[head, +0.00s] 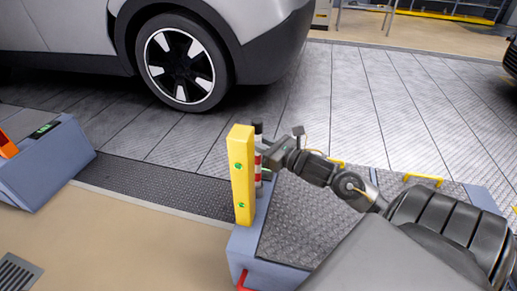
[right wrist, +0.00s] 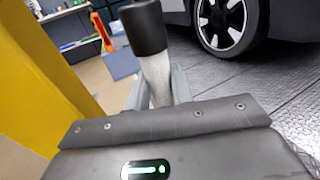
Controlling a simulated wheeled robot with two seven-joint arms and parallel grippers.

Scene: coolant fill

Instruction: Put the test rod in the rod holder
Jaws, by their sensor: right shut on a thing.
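The test rod (head: 258,161), red-and-white banded with a black top, stands roughly upright beside a yellow post (head: 242,175) with green marks. My right gripper (head: 267,160) is shut on the rod. In the right wrist view the rod's black cap (right wrist: 145,28) and pale shaft (right wrist: 158,78) rise between the two fingers, tilted a little in that picture. I cannot make out the rod holder for certain. My left gripper is not in view.
The post stands at the end of a blue-grey platform (head: 243,246) with a dark textured top. A grey car (head: 245,35) is parked behind on the plated floor. A blue-grey box (head: 42,165) is at the left. The tan floor in front is mostly clear.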

